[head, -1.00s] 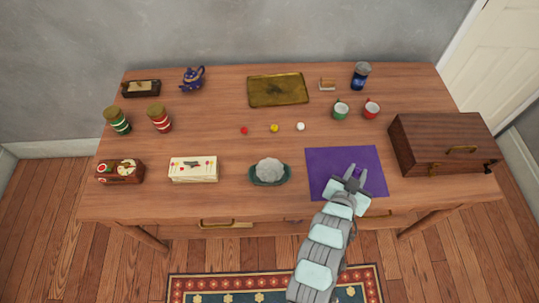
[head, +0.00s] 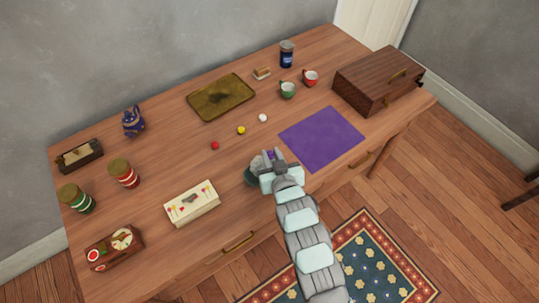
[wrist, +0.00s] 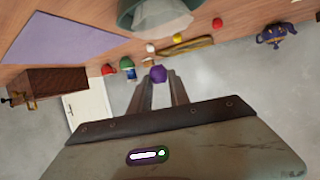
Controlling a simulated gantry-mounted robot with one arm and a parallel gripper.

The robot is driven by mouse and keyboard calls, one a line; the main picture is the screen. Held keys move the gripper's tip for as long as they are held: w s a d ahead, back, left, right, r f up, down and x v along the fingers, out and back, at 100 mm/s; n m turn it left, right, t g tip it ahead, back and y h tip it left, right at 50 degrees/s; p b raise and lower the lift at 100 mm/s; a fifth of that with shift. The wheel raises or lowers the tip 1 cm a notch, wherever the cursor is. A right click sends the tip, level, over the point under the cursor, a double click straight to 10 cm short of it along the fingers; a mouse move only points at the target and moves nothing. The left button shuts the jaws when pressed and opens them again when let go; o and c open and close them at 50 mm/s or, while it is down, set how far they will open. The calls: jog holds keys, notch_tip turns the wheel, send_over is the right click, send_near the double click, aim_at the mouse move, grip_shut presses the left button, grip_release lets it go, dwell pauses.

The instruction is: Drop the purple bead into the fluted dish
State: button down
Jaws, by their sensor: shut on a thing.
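A purple bead (wrist: 158,74) is pinched between the fingertips of my gripper (wrist: 158,80) in the wrist view. In the head view my gripper (head: 267,157) is over the right side of a dark green dish (head: 250,176), with a hint of the purple bead (head: 270,155) at its tips. The dish holds a pale grey, rounded lump (head: 256,163), and my gripper hides much of both. In the wrist view the green dish (wrist: 128,12) is cut off at the top edge, apart from the bead. I cannot tell the exact height of the bead above the dish.
A purple mat (head: 322,138) lies to the right and a card-topped box (head: 192,203) to the left. Red (head: 215,145), yellow (head: 241,130) and white (head: 263,118) balls lie behind the dish. A wooden chest (head: 378,80) stands at right, a brass tray (head: 221,97) at back.

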jog(key=shift+a+f+b, duration=0.1)
jog(key=shift+f+b, duration=2.15)
jog(key=shift+f, duration=0.55)
jog(key=shift+r, duration=0.1)
jog(key=c, duration=1.1)
grip_release()
jog(key=shift+c, duration=0.2)
jog(key=p+v, duration=0.4)
jog(key=v, duration=0.7)
